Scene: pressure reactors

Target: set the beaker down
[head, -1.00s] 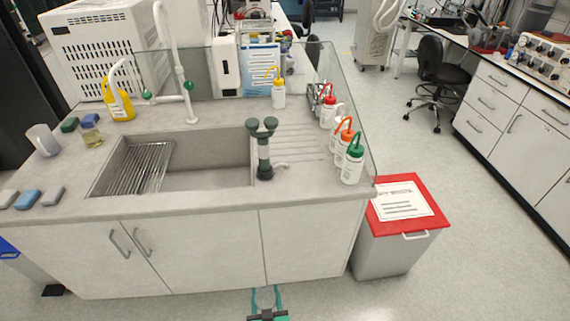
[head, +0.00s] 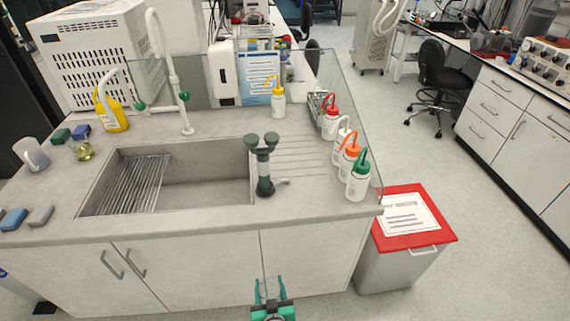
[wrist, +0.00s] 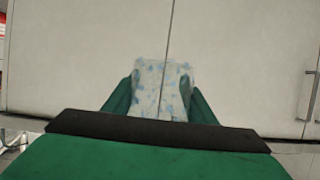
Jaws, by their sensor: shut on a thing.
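My gripper (head: 271,290) is low at the bottom centre of the head view, in front of the sink cabinet doors and below the counter top (head: 320,215). In the wrist view its green fingers are on either side of a see-through beaker (wrist: 150,92) with pale blue patches. The cabinet door seam shows through the beaker. The gripper is shut on it and holds it clear of the counter. In the head view the beaker is too faint to make out between the fingers.
The counter holds a sink (head: 205,190) with a dark green tap fitting (head: 264,170). Several wash bottles (head: 358,182) stand at its right end, near a glass screen. A red-lidded bin (head: 415,240) stands right of the cabinet.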

